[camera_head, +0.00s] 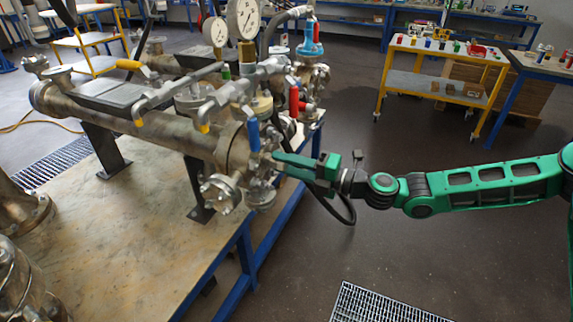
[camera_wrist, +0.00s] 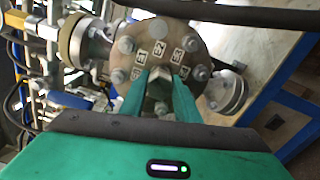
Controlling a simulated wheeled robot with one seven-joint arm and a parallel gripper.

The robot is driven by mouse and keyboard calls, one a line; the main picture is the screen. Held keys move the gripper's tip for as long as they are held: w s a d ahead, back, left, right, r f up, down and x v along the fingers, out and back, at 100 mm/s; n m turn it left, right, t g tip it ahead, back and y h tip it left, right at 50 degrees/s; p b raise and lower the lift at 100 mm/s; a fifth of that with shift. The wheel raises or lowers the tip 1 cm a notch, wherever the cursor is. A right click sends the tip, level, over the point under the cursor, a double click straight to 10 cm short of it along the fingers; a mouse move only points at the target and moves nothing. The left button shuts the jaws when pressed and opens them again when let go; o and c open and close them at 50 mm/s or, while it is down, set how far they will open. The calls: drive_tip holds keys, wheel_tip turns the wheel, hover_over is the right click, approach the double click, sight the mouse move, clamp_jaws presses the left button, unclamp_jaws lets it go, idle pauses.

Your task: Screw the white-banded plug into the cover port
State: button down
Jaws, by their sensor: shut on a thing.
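My gripper (camera_head: 280,163) reaches in from the right to the end of the flanged vessel in the head view. In the wrist view my gripper (camera_wrist: 160,78) is shut on a metallic piece with a hex-like shape, taken to be the plug (camera_wrist: 158,92), between the green fingertips. Its white band cannot be made out. The round cover (camera_wrist: 160,45) lies just beyond the fingertips, with bolts around its rim and labels such as E1, E2 and E3. The port at the fingertips is hidden, so I cannot tell whether the plug touches it.
A blue-handled valve (camera_head: 254,134) and a red-handled valve (camera_head: 294,102) stand close to my gripper. Pressure gauges (camera_head: 243,20) rise above the vessel (camera_head: 150,125). A dark hose hangs below my wrist. The floor (camera_head: 400,260) to the right is open.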

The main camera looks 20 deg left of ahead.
drive_tip(key=c, duration=1.3)
unclamp_jaws()
drive_tip(key=shift+a+f, duration=0.1)
drive_tip(key=shift+f, duration=0.1)
drive_tip(key=shift+o, duration=0.2)
